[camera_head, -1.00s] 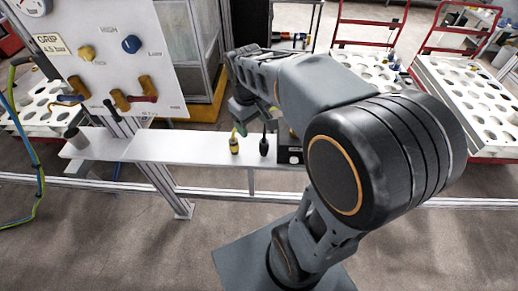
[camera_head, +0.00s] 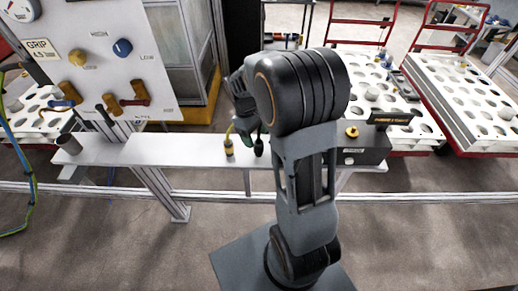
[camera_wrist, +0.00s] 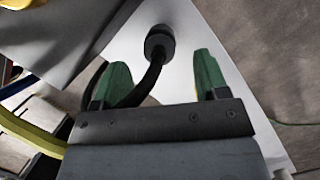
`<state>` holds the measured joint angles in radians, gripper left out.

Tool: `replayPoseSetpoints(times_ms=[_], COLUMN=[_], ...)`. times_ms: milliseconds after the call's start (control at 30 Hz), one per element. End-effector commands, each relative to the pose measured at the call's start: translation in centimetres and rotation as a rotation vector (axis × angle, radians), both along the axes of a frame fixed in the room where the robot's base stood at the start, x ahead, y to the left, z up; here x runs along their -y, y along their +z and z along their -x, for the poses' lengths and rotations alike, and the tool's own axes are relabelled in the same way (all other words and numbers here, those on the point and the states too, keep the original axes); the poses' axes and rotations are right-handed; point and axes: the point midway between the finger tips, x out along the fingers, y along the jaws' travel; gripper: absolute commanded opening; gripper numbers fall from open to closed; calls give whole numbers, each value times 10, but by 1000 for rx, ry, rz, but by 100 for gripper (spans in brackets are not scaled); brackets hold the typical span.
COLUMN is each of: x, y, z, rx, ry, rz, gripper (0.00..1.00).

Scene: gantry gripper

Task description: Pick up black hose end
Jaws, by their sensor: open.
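The black hose end (camera_head: 259,147) stands on the white shelf (camera_head: 180,149), just right of the yellow hose end (camera_head: 229,147). In the wrist view the black hose end (camera_wrist: 160,43) sits just beyond and between my fingertips, with its black hose curving back between the green fingers. My gripper (camera_wrist: 160,60) is open with a gap on each side of the hose. In the head view my arm hides most of the gripper above the hose ends. I cannot tell the exact height of the fingers over the shelf.
A dark box (camera_head: 362,150) with a yellow knob is at the shelf's right end. A yellow hose (camera_wrist: 30,128) curves along the left of the wrist view.

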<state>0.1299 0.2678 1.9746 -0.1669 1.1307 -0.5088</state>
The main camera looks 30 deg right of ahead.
Motion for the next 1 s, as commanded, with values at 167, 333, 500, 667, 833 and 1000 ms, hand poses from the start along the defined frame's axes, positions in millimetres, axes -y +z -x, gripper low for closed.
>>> replayPoseSetpoints(times_ms=[167, 333, 500, 667, 833, 1000], x=[2, 5, 6, 7, 7, 7], y=[-13, -35, -49, -51, -51, -51], z=[4, 11, 14, 14, 14, 14], rx=[-3, -4, -1, 0, 0, 0], ry=[-1, -1, 0, 0, 0, 0], rz=[0, 0, 0, 0, 0, 0], gripper=[67, 67, 67, 67, 63, 46])
